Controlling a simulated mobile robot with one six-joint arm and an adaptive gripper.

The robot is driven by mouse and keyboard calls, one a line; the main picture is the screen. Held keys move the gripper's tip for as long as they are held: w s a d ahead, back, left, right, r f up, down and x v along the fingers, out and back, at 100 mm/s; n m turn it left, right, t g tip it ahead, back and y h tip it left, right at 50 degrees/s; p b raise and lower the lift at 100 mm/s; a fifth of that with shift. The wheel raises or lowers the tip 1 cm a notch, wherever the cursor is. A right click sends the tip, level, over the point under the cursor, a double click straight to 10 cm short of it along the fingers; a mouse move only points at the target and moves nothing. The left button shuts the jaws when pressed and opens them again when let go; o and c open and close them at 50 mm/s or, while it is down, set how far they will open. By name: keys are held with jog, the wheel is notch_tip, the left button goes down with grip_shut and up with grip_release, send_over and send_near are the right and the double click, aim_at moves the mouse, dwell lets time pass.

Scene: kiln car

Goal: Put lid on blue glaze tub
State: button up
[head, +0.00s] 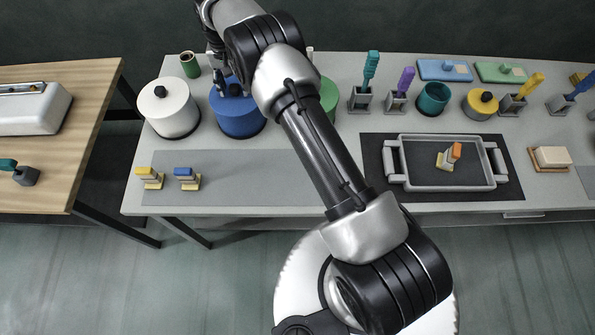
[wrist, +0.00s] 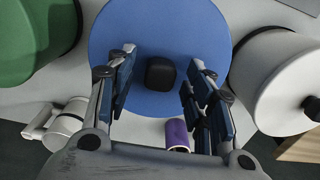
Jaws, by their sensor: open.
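The blue glaze tub (head: 238,122) stands on the grey bench between the white tub and the green tub. A round blue lid (wrist: 160,25) with a black knob (wrist: 161,73) covers its top and looks level; I cannot tell whether it is fully seated. My gripper (head: 231,88) is over the lid, pointing down. In the wrist view my gripper (wrist: 160,66) is open, with a finger on each side of the knob and a gap to it on both sides. In the head view my gripper and arm hide part of the lid.
A white lidded tub (head: 169,107) is close on the left and a green tub (head: 328,98) on the right, partly behind my arm. A small green cup (head: 190,65) stands behind. Two small handled tools with yellow (head: 149,177) and blue (head: 186,178) tops stand in front.

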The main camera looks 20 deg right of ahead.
jog(key=shift+r, duration=0.1)
jog(key=shift+r+p, duration=2.2)
jog(key=shift+r, duration=1.75)
